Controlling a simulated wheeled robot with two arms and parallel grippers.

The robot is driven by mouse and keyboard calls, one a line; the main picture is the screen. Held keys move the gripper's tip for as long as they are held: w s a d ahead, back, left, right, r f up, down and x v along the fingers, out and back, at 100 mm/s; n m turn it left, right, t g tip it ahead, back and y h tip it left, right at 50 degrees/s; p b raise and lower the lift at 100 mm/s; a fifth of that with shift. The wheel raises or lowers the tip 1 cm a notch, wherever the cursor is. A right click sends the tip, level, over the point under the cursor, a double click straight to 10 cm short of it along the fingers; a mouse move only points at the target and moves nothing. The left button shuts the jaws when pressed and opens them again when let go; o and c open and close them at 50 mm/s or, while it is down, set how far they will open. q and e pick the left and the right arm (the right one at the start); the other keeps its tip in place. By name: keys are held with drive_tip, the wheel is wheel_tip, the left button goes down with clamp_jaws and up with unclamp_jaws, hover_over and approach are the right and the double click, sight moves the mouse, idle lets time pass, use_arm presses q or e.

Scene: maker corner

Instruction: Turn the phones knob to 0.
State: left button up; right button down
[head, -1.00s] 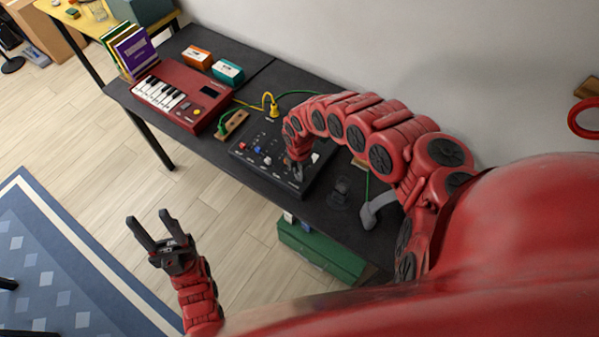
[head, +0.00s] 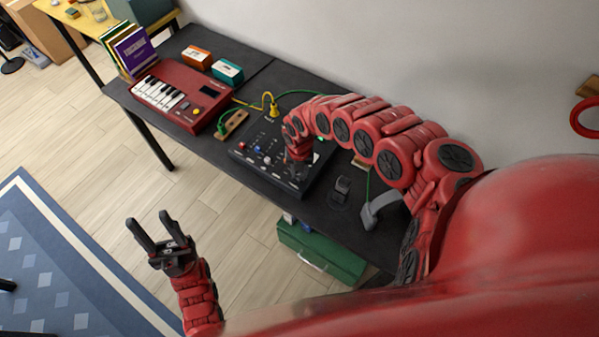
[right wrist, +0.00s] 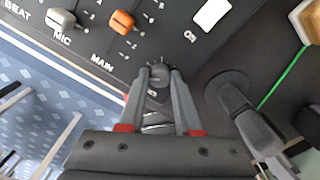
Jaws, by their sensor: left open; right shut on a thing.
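The black mixer (head: 243,152) lies on the dark table, with coloured knobs and sliders on its top. In the right wrist view its panel shows the labels BEAT, MIC and MAIN beside a grey knob (right wrist: 61,19) and an orange knob (right wrist: 121,22). My right gripper (right wrist: 160,88) is shut on a dark round knob (right wrist: 159,74), one finger on each side. This knob stands in line past MAIN; its own label is hidden and its pointer setting is hard to read. My left gripper (head: 148,232) is open and empty, above the floor in front of the table.
A red keyboard (head: 178,95) stands left of the mixer, with a yellow plug and cable (head: 272,108) behind. A dark stand (head: 342,190) and a grey hook-shaped thing (head: 384,208) lie to its right. A green case (head: 320,252) sits below the table edge.

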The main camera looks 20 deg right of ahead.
sight(300, 174)
drive_tip(key=n, duration=0.5)
drive_tip(key=shift+n, duration=0.4)
idle(0.3)
drive_tip(key=c, duration=0.6)
unclamp_jaws()
drive_tip(key=shift+w+r, duration=0.1)
drive_tip(key=shift+r, duration=0.45)
wheel_tip(300, 174, up, 5)
drive_tip(key=shift+d+r, duration=0.1)
drive_tip(key=shift+d, duration=0.05)
wheel_tip(300, 174, up, 6)
drive_tip(key=p, duration=0.5)
